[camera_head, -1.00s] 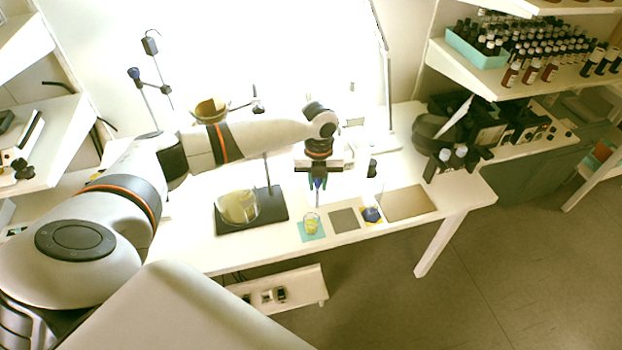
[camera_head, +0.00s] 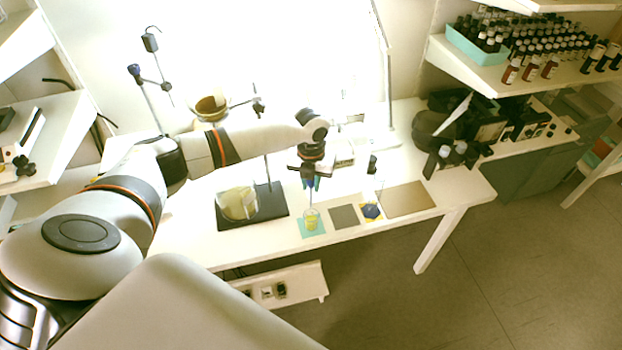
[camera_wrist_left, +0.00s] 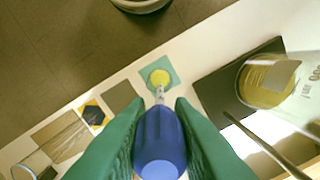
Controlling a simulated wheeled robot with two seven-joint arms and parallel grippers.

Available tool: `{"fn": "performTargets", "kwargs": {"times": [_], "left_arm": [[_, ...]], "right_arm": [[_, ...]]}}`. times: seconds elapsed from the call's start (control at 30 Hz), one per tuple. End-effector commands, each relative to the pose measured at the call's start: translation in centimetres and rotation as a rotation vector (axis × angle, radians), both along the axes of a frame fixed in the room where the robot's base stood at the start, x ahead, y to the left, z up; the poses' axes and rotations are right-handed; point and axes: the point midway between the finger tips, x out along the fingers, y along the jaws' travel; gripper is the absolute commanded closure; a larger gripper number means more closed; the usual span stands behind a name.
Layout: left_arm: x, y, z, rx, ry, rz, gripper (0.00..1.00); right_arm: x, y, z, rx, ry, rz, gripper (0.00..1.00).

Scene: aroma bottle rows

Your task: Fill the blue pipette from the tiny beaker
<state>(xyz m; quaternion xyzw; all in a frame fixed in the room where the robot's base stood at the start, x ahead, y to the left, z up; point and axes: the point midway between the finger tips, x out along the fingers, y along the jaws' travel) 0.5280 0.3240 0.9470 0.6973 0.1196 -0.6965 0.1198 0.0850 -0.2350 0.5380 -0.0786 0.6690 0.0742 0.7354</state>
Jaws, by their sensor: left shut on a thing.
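My left gripper (camera_head: 311,183) is shut on the blue pipette (camera_wrist_left: 160,142), gripping its blue bulb between green fingers in the left wrist view. The pipette's thin tip points down toward the tiny beaker (camera_head: 311,219), which holds yellow liquid. The tiny beaker stands on a teal mat (camera_head: 303,232) near the table's front edge. In the left wrist view the tip shows just in front of the beaker (camera_wrist_left: 160,77); I cannot tell whether it is in the liquid. My right gripper is not in view.
A large beaker of yellowish liquid (camera_head: 237,204) stands on a black stand base (camera_head: 280,206) to the left. A grey mat (camera_head: 344,216), a dark blue object (camera_head: 371,211) and a tan board (camera_head: 410,198) lie to the right. A thin rod rises from the stand.

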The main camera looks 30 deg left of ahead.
Motion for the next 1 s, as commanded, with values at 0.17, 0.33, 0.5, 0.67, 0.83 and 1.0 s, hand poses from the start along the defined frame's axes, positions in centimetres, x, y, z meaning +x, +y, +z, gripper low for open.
{"fn": "performTargets", "kwargs": {"times": [0.17, 0.33, 0.5, 0.67, 0.83, 1.0], "left_arm": [[0.0, 0.0, -1.5, 0.001, 0.000, 0.001, 0.85], [0.0, 0.0, -2.7, 0.000, 0.000, 0.000, 0.85], [0.0, 0.0, -4.0, 0.001, 0.001, 0.001, 0.85], [0.0, 0.0, -5.1, 0.001, 0.001, 0.001, 0.85], [0.0, 0.0, -6.2, 0.000, 0.000, 0.001, 0.85], [0.0, 0.0, -7.4, 0.000, 0.000, 0.001, 0.85]], "right_arm": [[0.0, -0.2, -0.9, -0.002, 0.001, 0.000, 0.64], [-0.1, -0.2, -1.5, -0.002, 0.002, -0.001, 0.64], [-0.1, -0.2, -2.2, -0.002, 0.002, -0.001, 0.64], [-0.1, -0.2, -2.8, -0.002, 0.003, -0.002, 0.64], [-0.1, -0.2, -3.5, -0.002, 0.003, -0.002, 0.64], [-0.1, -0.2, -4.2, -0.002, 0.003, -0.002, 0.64]]}}
